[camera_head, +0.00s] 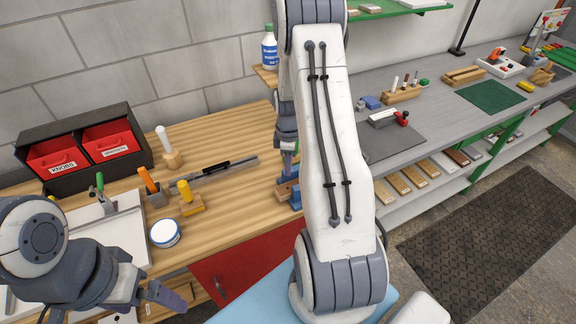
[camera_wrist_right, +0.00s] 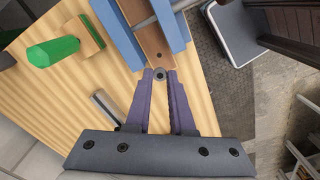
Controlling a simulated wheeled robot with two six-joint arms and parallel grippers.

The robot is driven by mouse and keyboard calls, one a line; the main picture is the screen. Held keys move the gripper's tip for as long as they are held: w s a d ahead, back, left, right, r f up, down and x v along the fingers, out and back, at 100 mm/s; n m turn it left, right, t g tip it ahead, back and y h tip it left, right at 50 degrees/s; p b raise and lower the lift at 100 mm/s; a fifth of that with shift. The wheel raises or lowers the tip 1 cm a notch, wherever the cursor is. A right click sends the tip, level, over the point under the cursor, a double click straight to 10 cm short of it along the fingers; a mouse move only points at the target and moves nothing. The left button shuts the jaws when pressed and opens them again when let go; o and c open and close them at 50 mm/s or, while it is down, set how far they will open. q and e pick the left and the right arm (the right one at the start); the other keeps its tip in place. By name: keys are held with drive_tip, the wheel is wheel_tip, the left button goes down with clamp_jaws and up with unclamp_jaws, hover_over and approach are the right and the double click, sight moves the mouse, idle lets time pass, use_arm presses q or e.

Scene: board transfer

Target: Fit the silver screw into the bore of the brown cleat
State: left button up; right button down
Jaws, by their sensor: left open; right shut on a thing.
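My right gripper (camera_wrist_right: 160,82) is shut on the silver screw (camera_wrist_right: 160,74), whose round end shows between the purple fingertips. Just beyond it in the wrist view is the brown cleat (camera_wrist_right: 150,37), a strip with a small dark bore, between the blue jaws of a vise (camera_wrist_right: 122,33). The screw appears beside the bore in this view; I cannot tell its height above the cleat. In the head view my right gripper (camera_head: 288,163) is mostly hidden behind my arm, above the blue vise (camera_head: 295,196). My left gripper (camera_head: 166,295) is open and empty at the lower left, off the bench's front edge.
A green-handled piece (camera_wrist_right: 52,52) and a wooden block lie left of the vise in the wrist view. On the bench are a caliper-like tool (camera_head: 215,168), a yellow-topped block (camera_head: 190,202), a white round tin (camera_head: 165,233) and a black rack with red bins (camera_head: 108,140).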

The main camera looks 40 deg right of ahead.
drive_tip(key=shift+w+a+f+b, duration=0.1)
drive_tip(key=shift+a+f+b, duration=0.05)
drive_tip(key=shift+f+b, duration=1.95)
drive_tip(key=shift+f, duration=0.85)
drive_tip(key=shift+f+b, duration=0.75)
drive_tip(key=shift+f, duration=0.35)
drive_tip(key=c, duration=0.7)
unclamp_jaws()
drive_tip(key=shift+w, duration=0.1)
drive_tip(key=shift+r, duration=0.2)
